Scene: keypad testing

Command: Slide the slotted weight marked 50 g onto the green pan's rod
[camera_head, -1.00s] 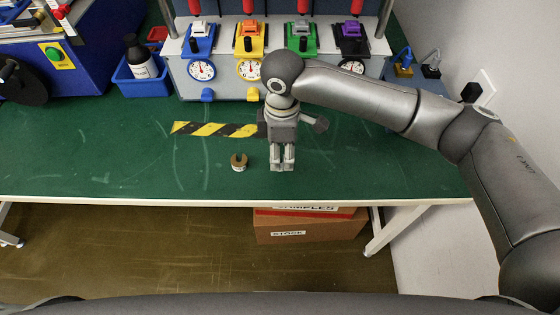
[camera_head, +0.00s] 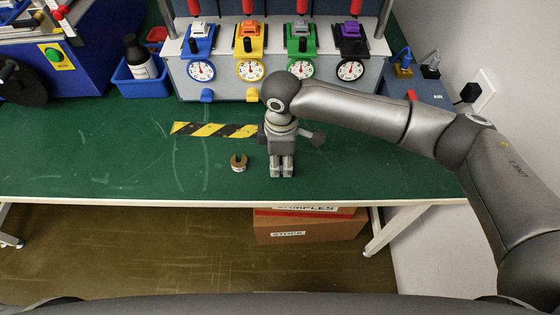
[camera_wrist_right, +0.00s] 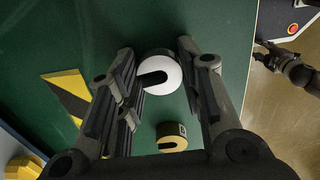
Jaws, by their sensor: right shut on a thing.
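My right gripper (camera_head: 281,173) points down at the green table near its front edge. In the right wrist view its fingers (camera_wrist_right: 158,62) are on both sides of a round slotted weight (camera_wrist_right: 163,64) with a white face, and they are shut on it. The fingers hide this weight in the head view. No 50 g mark is legible on it. A brass slotted weight (camera_head: 239,163) stands just left of the gripper; it also shows in the wrist view (camera_wrist_right: 172,143). The green unit (camera_head: 301,45) is at the back; I cannot make out its rod.
Blue (camera_head: 199,47), yellow (camera_head: 250,44) and purple (camera_head: 351,48) units flank the green one, with dials below. Striped tape (camera_head: 213,130) lies left of the gripper. A blue bin (camera_head: 141,85) with a dark bottle stands back left. The left middle of the table is clear.

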